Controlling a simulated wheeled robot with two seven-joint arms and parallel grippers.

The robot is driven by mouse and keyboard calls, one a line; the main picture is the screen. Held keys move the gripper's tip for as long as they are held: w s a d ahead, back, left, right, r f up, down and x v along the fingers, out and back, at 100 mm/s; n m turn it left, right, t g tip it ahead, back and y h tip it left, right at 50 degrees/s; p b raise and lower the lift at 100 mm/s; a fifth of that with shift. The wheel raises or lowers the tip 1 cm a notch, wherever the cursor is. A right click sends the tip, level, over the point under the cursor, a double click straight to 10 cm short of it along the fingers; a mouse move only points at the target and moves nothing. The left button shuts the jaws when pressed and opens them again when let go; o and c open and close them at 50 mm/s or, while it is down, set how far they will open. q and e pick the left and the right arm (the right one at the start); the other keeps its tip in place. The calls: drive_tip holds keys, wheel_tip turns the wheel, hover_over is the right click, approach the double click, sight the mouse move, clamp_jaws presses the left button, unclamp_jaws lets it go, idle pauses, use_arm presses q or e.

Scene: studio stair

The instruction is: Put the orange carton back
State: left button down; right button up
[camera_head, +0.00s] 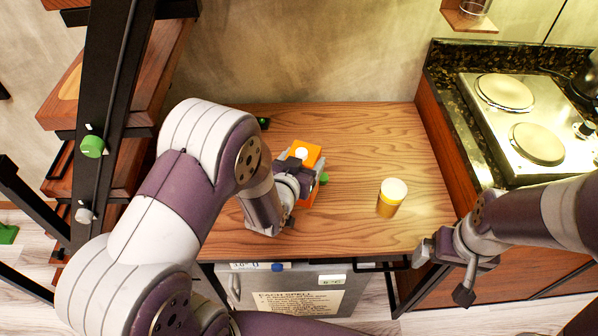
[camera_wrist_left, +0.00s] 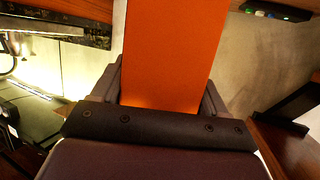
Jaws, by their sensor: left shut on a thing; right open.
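The orange carton (camera_head: 309,151) is at the back left part of the wooden counter, with a white cap on top. It also fills the middle of the left wrist view (camera_wrist_left: 172,55) as a flat orange face between the fingers. My left gripper (camera_head: 301,176) is shut on the carton, and the arm hides part of it. I cannot tell whether the carton touches the counter. My right gripper (camera_head: 441,274) is open and empty, in front of the counter's front right edge.
An amber jar with a white lid (camera_head: 390,198) stands on the right half of the wooden counter (camera_head: 355,135). A small green thing (camera_head: 324,178) shows beside the carton. A stove (camera_head: 520,115) is at right, wooden stairs (camera_head: 150,75) at left. The counter's back right is clear.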

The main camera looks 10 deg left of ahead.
use_arm(q)
drive_tip(key=shift+a+f+b, duration=0.15)
drive_tip(key=shift+a+f, duration=0.1)
drive_tip(key=shift+f, duration=0.95)
drive_tip(key=shift+a+f+b, duration=0.15)
drive_tip(key=shift+a+f, duration=0.05)
drive_tip(key=shift+f, duration=1)
unclamp_jaws()
drive_tip(key=shift+f, duration=0.1)
drive_tip(key=shift+r+p, duration=0.35)
drive_tip(key=shift+r, duration=0.05)
drive_tip(key=s+a+r+g, duration=0.1)
drive_tip(key=s+r+g, duration=0.1)
drive_tip(key=s+g, duration=0.2)
drive_tip(key=s+a+r+g+y, duration=0.1)
drive_tip(key=s+r+g, duration=0.2)
drive_tip(key=s, duration=0.5)
drive_tip(key=s+a+r+n+g, duration=0.1)
drive_tip(key=s+a+r+g, duration=0.1)
drive_tip(key=s+g, duration=0.3)
drive_tip(key=shift+s+a+r+g, duration=0.15)
drive_tip(key=shift+s+g, duration=0.25)
drive_tip(key=shift+s, duration=0.7)
